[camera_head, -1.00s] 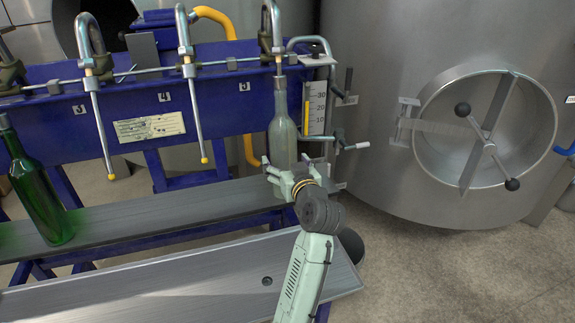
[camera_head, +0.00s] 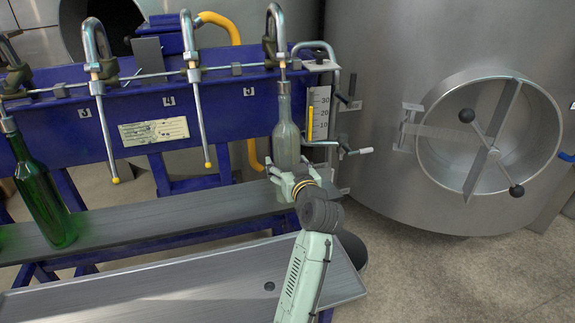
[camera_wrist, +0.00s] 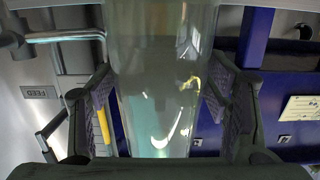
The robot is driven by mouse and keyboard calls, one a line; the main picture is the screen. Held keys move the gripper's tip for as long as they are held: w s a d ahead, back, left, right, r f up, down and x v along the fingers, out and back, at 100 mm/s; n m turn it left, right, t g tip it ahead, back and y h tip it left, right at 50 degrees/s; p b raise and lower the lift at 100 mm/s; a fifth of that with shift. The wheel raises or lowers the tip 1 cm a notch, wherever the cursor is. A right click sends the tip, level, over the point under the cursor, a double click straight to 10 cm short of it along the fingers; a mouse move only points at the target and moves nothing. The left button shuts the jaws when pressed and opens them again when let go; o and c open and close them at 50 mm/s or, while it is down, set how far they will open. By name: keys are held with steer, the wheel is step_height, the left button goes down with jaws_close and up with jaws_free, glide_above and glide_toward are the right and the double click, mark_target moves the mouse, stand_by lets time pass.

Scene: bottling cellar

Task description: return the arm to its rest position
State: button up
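My gripper (camera_head: 289,172) is at the bottle under the rightmost spout, marked 5. The bottle (camera_head: 287,128) is upright, of pale, see-through glass, with its mouth at the spout (camera_head: 275,40); its foot is hidden behind my gripper. In the wrist view the bottle (camera_wrist: 160,75) fills the middle, between the two dark finger pads. Strips of background show between the pads and the glass on both sides, so my gripper (camera_wrist: 162,115) looks open around the bottle, not clamped. My pale green arm comes up from the lower right of the head view.
A green bottle (camera_head: 42,200) stands at the left on the grey bench rail (camera_head: 165,222). The blue filler frame (camera_head: 215,100) carries more hanging spouts. A lower grey shelf (camera_head: 190,285) runs in front. A steel tank (camera_head: 400,50) with a round hatch stands right. Floor (camera_head: 450,275) is clear at lower right.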

jaws_close()
stand_by(0.8)
